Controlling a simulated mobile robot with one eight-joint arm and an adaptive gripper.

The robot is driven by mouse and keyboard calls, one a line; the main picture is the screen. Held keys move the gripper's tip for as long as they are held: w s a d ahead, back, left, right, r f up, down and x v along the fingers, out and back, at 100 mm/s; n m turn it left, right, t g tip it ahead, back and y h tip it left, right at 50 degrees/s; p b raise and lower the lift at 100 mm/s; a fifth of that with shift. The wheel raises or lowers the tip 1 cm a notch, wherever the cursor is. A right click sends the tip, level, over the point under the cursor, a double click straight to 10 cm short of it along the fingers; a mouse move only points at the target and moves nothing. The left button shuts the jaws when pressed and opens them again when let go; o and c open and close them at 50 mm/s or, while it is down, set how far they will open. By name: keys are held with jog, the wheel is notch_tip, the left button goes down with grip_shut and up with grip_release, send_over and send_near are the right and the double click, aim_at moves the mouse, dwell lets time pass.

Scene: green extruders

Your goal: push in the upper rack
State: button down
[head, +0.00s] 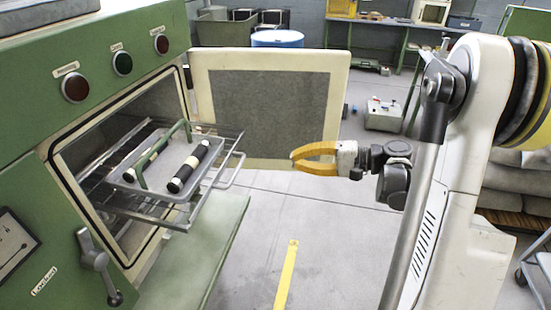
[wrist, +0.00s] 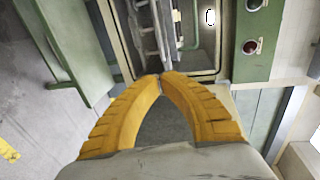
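The upper rack (head: 231,172), a silver wire rack, sticks out of the open chamber of a green oven (head: 110,35). A grey metal tray (head: 160,181) with a green handle rests on it and carries dark rollers with pale bands. Metal bars show below the tray; I cannot tell whether they belong to a second rack. My gripper (head: 293,161) has yellow fingers and is to the right of the rack, apart from it. In the wrist view the fingertips (wrist: 160,78) meet with nothing between them. The rack's bars (wrist: 148,30) show beyond the fingertips.
The oven door (head: 265,100) stands open behind the rack and my gripper. A green ledge (head: 205,245) juts out below the chamber. The floor (head: 335,240) in front is clear, with a yellow stripe. A lever handle (head: 95,260) sticks out at the lower left.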

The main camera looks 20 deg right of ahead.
jog(key=b+x, duration=0.3)
jog(key=x, duration=1)
jog(key=shift+b, duration=0.35)
jog(key=shift+a, duration=0.2)
jog(key=r+x, duration=0.2)
jog(key=x, duration=0.8)
jog(key=a+r+x, duration=0.1)
jog(key=r+x, duration=0.1)
jog(key=x, duration=0.8)
jog(key=r+x, duration=0.2)
jog(key=x, duration=0.8)
jog(key=shift+w+a+r, duration=0.15)
jog(key=shift+w+r, duration=0.05)
jog(key=shift+r, duration=0.05)
jog(key=shift+s, duration=0.1)
